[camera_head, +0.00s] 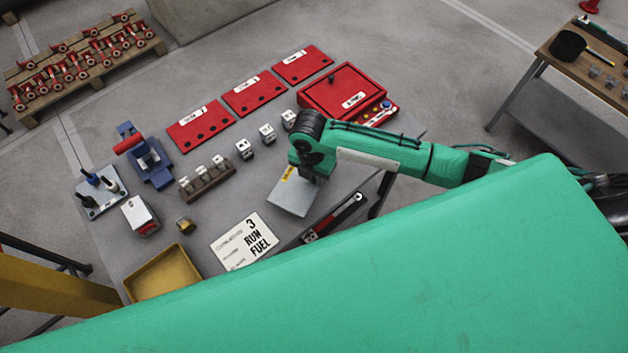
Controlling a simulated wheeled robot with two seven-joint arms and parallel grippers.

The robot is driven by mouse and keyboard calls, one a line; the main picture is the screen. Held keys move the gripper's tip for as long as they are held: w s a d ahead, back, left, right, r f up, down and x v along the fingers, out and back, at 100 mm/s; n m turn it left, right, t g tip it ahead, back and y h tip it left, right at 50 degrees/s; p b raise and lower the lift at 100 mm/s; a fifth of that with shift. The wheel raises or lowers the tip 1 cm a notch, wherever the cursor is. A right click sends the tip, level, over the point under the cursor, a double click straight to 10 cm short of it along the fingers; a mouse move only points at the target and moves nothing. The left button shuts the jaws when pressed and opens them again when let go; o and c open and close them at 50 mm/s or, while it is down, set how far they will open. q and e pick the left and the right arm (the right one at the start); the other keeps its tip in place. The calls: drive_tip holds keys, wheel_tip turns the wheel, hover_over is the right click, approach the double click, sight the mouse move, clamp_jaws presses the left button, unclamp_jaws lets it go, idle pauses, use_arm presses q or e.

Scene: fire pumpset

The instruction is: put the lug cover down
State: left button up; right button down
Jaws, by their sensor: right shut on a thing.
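The lug cover looks to be the pale grey plate (292,197) with a small yellow label, over the right part of the grey table. My right gripper (308,178) is shut on its upper edge and hides part of it. I cannot tell whether the cover touches the table or is just above it. My right arm reaches in from the right. My left gripper is not in view.
Red panels (254,93) and a red box (343,92) lie along the table's far side. Small white blocks (245,149) stand left of my gripper. A white "RUN FUEL" card (244,241), a torque-wrench-like tool (335,217) and a yellow tray (163,273) lie nearer.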

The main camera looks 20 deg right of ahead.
sight(314, 184)
drive_tip(key=shift+f, duration=0.7)
drive_tip(key=shift+f+p, duration=0.35)
drive_tip(key=shift+f, duration=1.2)
drive_tip(key=c, duration=1.3)
unclamp_jaws()
drive_tip(key=shift+r, duration=0.1)
